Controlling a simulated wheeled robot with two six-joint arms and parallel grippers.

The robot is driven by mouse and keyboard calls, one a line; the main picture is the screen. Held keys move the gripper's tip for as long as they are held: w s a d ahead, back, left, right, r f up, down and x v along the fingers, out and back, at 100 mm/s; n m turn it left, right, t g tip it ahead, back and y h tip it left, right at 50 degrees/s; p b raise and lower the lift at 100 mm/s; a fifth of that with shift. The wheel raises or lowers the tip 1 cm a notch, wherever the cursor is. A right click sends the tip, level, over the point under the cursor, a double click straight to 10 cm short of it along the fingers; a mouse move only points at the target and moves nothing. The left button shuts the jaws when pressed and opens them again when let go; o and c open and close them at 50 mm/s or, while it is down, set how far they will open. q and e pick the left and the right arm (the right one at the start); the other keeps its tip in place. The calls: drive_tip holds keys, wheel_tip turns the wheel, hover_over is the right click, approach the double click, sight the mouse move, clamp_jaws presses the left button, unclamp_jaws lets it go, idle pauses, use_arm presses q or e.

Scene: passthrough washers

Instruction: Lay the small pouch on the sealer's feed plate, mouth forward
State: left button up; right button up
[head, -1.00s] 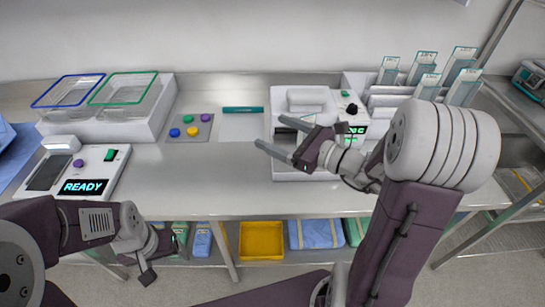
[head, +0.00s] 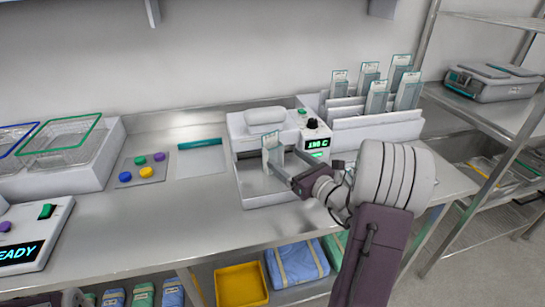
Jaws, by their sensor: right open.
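The sealer (head: 240,128) is a white machine with a green-lit display, standing on the steel bench. Its grey feed plate (head: 255,184) faces forward. A small pale pouch with teal edges (head: 271,148) shows upright, above the rear of the plate and in front of the sealer's body. My right gripper (head: 284,162) is open, its fingers reaching left over the plate with the pouch at their tips. I cannot tell whether the fingers or the plate touch the pouch.
A white rack (head: 375,122) with several similar pouches stands right of the sealer. Left of it lie a teal bar (head: 199,144), a pad with coloured knobs (head: 141,168) and wire-rimmed trays (head: 68,143). A yellow bin (head: 240,285) sits below. The bench's front middle is clear.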

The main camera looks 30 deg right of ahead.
sight(276, 152)
drive_tip(key=w, duration=0.3)
drive_tip(key=w+a, duration=0.1)
drive_tip(key=w, duration=0.1)
drive_tip(key=shift+w+f, duration=0.1)
drive_tip(key=shift+d, duration=0.1)
drive_tip(key=shift+c, duration=0.6)
drive_tip(key=c, duration=1.3)
drive_tip(key=shift+r, duration=0.45)
drive_tip(key=r, duration=0.1)
drive_tip(key=r+p, duration=0.1)
drive_tip(key=d+r, duration=0.1)
drive_tip(key=r, duration=0.1)
drive_tip(key=shift+s, duration=0.35)
drive_tip(key=s+d+r, duration=0.1)
drive_tip(key=d+r, duration=0.1)
drive_tip(key=d, duration=0.1)
drive_tip(key=s+d+r+p, duration=0.1)
drive_tip(key=s+d+r, duration=0.1)
drive_tip(key=d, duration=0.1)
drive_tip(key=s+d+r+p, duration=0.1)
drive_tip(key=s+d+r, duration=0.1)
drive_tip(key=d, duration=0.1)
drive_tip(key=shift+d, duration=0.2)
